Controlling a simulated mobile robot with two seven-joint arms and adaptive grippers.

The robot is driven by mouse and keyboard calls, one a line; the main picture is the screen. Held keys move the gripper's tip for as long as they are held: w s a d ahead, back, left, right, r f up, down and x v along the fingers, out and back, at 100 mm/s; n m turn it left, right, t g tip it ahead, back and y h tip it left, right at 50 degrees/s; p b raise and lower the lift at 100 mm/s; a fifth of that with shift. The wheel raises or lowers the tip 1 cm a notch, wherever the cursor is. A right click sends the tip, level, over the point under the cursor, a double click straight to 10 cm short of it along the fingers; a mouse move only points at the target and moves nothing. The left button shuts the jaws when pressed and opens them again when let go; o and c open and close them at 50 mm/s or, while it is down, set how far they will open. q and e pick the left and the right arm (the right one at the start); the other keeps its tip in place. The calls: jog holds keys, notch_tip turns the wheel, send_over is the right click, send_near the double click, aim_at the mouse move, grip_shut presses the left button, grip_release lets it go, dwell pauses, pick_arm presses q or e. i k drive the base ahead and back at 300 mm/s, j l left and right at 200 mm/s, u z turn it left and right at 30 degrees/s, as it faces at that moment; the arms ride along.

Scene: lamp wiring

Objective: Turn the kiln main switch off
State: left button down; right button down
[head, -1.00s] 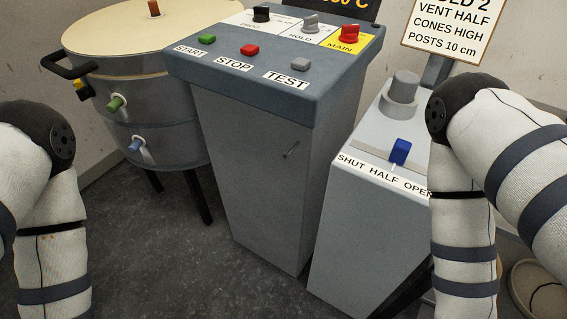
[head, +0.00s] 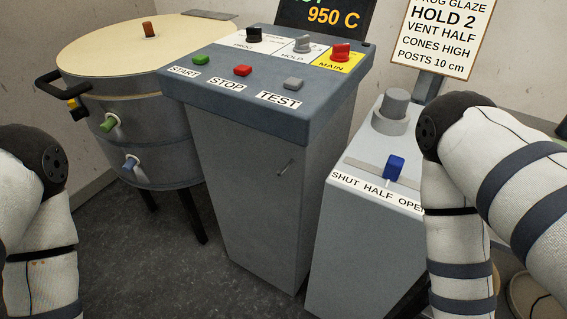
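The kiln main switch is a red knob (head: 341,51) on a yellow patch labelled MAIN, at the right back of the grey control console (head: 255,115). Its exact setting is too small to read. A black PROG knob (head: 254,34) and a grey HOLD knob (head: 303,43) sit to its left. Green START (head: 201,59), red STOP (head: 242,70) and grey TEST (head: 293,83) buttons line the front. My arms hang at the left and right edges of the head view, apart from the console. Both grippers are out of the picture.
The round kiln (head: 140,70) stands left of the console. A lower vent box (head: 365,215) with a blue slider (head: 394,167) stands right, near my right arm. A display (head: 325,15) reads 950 C. A notice board (head: 440,38) reads HOLD 2, VENT HALF.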

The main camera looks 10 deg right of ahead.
aim_at(340, 52)
jog(key=j+z, duration=0.35)
jog(key=z, duration=0.15)
jog(key=j+z, duration=0.45)
jog(key=l, duration=0.1)
